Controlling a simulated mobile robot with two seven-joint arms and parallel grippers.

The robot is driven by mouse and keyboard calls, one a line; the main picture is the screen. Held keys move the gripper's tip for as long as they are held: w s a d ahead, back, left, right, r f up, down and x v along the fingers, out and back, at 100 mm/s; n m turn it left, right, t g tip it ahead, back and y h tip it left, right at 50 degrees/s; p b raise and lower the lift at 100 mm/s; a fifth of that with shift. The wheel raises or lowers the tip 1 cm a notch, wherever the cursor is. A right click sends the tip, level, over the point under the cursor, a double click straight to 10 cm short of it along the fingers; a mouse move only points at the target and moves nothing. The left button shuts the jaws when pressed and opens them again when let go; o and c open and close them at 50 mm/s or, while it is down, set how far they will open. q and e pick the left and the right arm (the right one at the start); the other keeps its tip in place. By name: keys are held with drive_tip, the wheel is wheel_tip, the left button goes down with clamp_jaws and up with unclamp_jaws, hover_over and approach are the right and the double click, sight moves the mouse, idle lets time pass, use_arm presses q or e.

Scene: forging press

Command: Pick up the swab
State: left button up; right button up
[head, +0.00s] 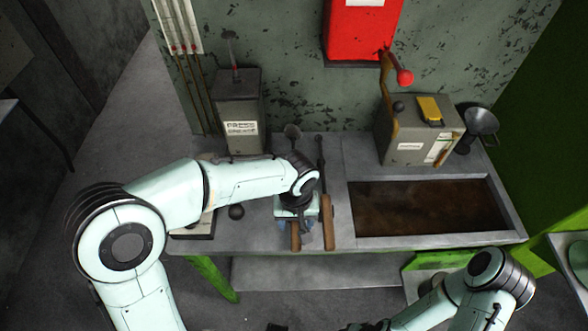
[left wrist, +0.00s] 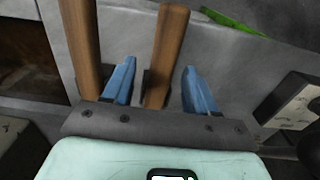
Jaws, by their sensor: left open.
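Two long tools with wooden handles lie side by side on the grey bench. The left one, with a rounded grey head near the wall, looks like the swab (head: 292,131), though its head is small and partly hidden by my arm. Its wooden handle (left wrist: 167,40) also shows in the left wrist view. My left gripper (head: 296,224) is over this handle. In the left wrist view its blue fingers (left wrist: 158,80) are open, one on each side of the handle, with visible gaps. I cannot tell whether they are low enough to enclose it.
The second tool's handle (head: 328,225) lies close to the right, just outside the fingers. A brown-filled trough (head: 515,218) is set in the bench's right side. A labelled grease can (head: 239,108) and a lever box (head: 408,148) stand at the back.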

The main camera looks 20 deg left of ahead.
use_arm(q)
drive_tip(key=shift+f, duration=0.5)
clamp_jaws()
drive_tip(key=shift+r, duration=0.1)
